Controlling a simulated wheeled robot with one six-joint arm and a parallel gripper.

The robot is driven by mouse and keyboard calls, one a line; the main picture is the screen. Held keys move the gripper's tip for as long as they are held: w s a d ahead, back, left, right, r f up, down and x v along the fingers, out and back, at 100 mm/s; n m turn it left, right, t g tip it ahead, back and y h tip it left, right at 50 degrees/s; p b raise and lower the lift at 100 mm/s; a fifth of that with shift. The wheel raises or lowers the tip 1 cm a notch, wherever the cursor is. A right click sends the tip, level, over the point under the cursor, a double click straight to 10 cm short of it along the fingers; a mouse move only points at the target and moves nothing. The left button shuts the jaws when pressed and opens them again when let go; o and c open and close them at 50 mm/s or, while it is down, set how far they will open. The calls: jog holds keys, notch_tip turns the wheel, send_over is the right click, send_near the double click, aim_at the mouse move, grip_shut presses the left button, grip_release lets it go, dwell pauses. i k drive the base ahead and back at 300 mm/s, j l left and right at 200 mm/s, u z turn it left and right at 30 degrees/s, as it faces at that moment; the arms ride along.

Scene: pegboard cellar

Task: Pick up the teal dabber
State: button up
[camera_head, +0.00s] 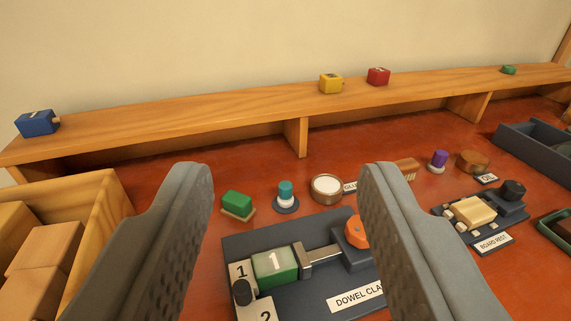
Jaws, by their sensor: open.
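The teal dabber (285,190) stands upright on the red-brown bench top. It is a small teal cylinder with a pale band, standing on or in a dark round base. My gripper (286,178) is open and empty, with one grey finger at each side of the picture's middle. The dabber shows in the gap between the fingers, farther off and touched by neither.
A green block (238,204) sits left of the dabber and a round tin (326,188) right of it. The dowel clamp board (315,297) lies in front. A wooden shelf (220,110) runs behind. A wooden crate (90,190) stands at left.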

aim_at(284, 199)
jog(key=i+l+u, duration=0.1)
jog(key=l+u, duration=0.25)
jog(key=l, duration=0.65)
jog(key=l+u, duration=0.3)
jog(key=l, duration=0.65)
